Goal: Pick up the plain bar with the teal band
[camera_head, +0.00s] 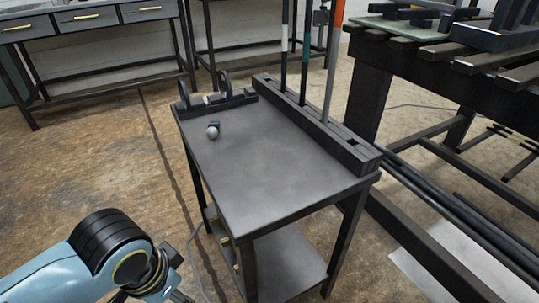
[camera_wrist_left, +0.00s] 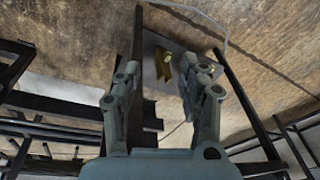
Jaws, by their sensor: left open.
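The plain dark bar with the teal band (camera_head: 306,50) stands upright in the slotted block (camera_head: 318,124) along the right edge of the small table. It is between a dark bar with a white band (camera_head: 284,48) on its left and a thicker bar with an orange top and grey lower part (camera_head: 333,60) on its right. The upper ends of the bars are cut off by the frame. My left gripper (camera_wrist_left: 165,82) is open with nothing between its fingers. In the head view its arm is low at the left, well apart from the bars. My right gripper is not seen.
The grey tabletop (camera_head: 265,165) is mostly clear. A small ball-ended part (camera_head: 213,130) and a dark bracket (camera_head: 212,100) are at its back left. A dark workbench (camera_head: 440,60) stands close on the right. A gold part (camera_wrist_left: 163,65) shows beyond my left fingers.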

